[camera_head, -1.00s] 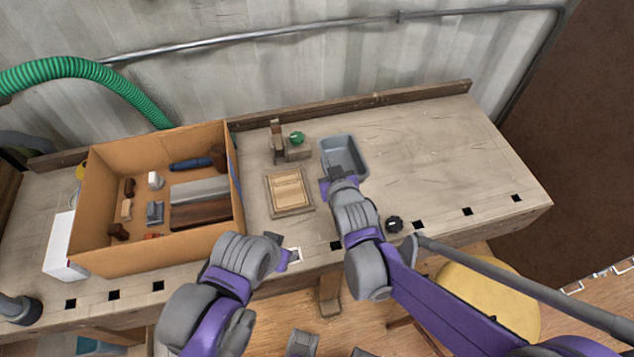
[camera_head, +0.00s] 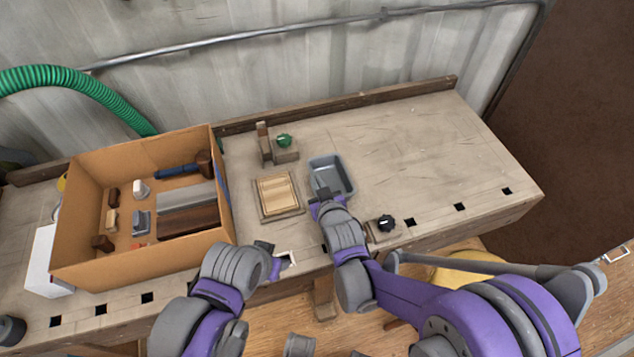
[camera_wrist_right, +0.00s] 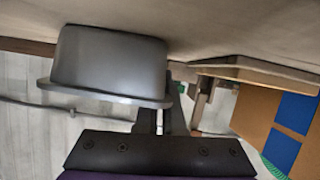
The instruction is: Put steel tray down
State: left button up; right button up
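The steel tray (camera_head: 343,181) is a small grey open box, upright and empty, right of the wooden frame on the workbench. My right gripper (camera_head: 324,194) is at its near rim and appears shut on it. In the right wrist view, the tray (camera_wrist_right: 110,60) hangs from the fingers (camera_wrist_right: 163,115) by its rim, its base close to the bench top; I cannot tell whether it touches. My left gripper (camera_head: 272,252) is over the bench's front edge, apart from the tray. Its finger opening is too small to read.
A cardboard box (camera_head: 85,272) with several tools fills the bench's left side. A wooden frame (camera_head: 278,193) lies left of the tray, and a block with a green knob (camera_head: 284,141) stands behind. A black knob (camera_head: 386,223) is near the front edge. The bench's right side (camera_head: 430,150) is clear.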

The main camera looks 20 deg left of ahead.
jog(key=o, duration=0.3)
jog(key=shift+o, duration=0.2)
jog(key=shift+r, duration=0.25)
jog(key=p+v, duration=0.1)
jog(key=v, duration=1.1)
jog(key=shift+w+d, duration=0.1)
jog(key=d+m+h, duration=0.1)
jog(key=d, duration=0.2)
jog(key=d+g+h, duration=0.1)
jog(key=d, duration=0.3)
jog(key=shift+d+f+m, duration=0.1)
jog(key=shift+f+m, duration=0.05)
jog(key=shift+m, duration=0.25)
jog(key=d+h, duration=0.1)
jog(key=d, duration=0.1)
jog(key=s+d+m+g, duration=0.1)
jog(key=d, duration=0.2)
jog(key=s+d+m+h, duration=0.1)
jog(key=d, duration=0.1)
jog(key=shift+s+d+f+g+h, duration=0.2)
jog(key=shift+s+d+g+h, duration=0.1)
jog(key=shift+d, duration=0.1)
jog(key=s+d+m+g+h, duration=0.2)
jog(key=s+d+m+g, duration=0.1)
jog(key=s+d, duration=0.8)
jog(key=shift+s+d+f+m+g+h, duration=0.3)
jog(key=shift+m+g, duration=0.1)
jog(key=shift+g, duration=0.1)
